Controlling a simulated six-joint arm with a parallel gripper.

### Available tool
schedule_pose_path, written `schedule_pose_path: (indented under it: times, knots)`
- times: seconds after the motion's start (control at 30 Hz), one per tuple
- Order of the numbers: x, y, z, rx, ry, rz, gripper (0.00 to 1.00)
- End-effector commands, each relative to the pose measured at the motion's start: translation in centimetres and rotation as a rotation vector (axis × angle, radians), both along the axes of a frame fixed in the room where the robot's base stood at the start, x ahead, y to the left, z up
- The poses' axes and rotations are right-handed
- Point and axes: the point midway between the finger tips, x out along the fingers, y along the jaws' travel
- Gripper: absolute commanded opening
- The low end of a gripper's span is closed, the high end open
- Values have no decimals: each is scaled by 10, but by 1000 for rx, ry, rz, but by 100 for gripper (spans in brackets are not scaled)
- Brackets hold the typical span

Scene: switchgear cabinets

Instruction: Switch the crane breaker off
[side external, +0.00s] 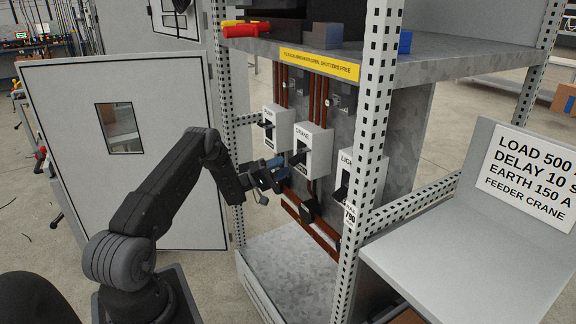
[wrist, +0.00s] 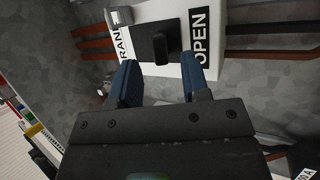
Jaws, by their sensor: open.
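The crane breaker (side external: 316,143) is a pale box labelled CRANE, in the middle of three on the cabinet's back panel. Its black handle (side external: 299,158) sticks out from the front. In the wrist view the box (wrist: 147,13) shows from close up, turned sideways, with its black handle (wrist: 168,46) beside a black OPEN label (wrist: 201,38). My gripper (side external: 281,168) is in front of the box's lower part. Its two blue fingers (wrist: 162,66) are apart, with nothing between them. The handle appears just beyond the fingertips; contact cannot be told.
The pump breaker (side external: 271,116) is to the left and the light breaker (side external: 366,167) to the right, behind a perforated post (side external: 365,150). Brown bars run above and below. A shelf (side external: 445,52) overhangs with a yellow warning strip (side external: 319,62). An open door (side external: 150,200) stands left.

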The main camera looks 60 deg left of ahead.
Motion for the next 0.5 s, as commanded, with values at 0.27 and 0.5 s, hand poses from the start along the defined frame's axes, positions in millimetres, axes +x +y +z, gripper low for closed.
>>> schedule_pose_path:
  times: [0.27,0.5]
  knots:
    - [-54,26,-26,-3,2,4,43]
    - [-84,39,-39,-1,0,3,43]
